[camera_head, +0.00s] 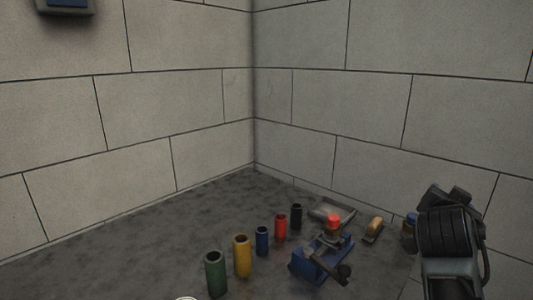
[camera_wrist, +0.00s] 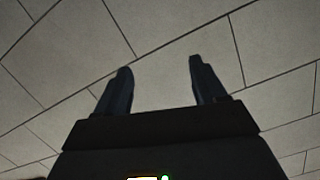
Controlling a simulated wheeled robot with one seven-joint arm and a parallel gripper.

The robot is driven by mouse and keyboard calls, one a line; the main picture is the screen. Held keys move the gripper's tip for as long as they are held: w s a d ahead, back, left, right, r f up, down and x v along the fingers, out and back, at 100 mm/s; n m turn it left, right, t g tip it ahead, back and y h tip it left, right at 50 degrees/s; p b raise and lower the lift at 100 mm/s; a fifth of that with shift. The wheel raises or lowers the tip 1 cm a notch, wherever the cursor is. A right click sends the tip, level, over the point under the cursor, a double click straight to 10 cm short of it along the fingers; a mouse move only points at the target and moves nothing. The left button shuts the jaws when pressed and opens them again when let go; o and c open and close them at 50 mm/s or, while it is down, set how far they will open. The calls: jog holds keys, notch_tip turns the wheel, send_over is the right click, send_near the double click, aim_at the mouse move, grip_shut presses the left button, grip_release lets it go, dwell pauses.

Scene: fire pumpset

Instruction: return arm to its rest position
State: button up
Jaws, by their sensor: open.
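My gripper (camera_wrist: 157,88) shows in the wrist view with its two dark fingers spread apart. It is open, and nothing is between the fingers. Behind the fingers there is only block wall, so the gripper faces away from the table objects. In the head view, part of my arm shows at the right edge, dark and upright. The gripper's fingers cannot be made out in the head view.
On the dark grey surface (camera_head: 130,250) stand green (camera_head: 215,274), yellow (camera_head: 242,256), blue (camera_head: 262,240), red (camera_head: 281,227) and black (camera_head: 296,216) cylinders. A blue device (camera_head: 318,262) with a red top, a grey tray (camera_head: 332,211) and a brush-like item (camera_head: 374,229) lie right. Block walls (camera_head: 180,100) meet behind.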

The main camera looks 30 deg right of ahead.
jog(key=s+a+f+n+t+y, duration=0.55)
jog(key=a+n, duration=0.25)
jog(key=a, duration=0.2)
jog(key=s+a+f+n+t+y, duration=0.4)
jog(key=a+f+n, duration=0.35)
jog(key=a, duration=0.25)
jog(key=s+a+r+n+y, duration=0.1)
jog(key=s+a+y, duration=0.4)
jog(key=s+a, duration=1.1)
jog(key=shift+f+v, duration=0.25)
jog(key=shift+v, duration=0.8)
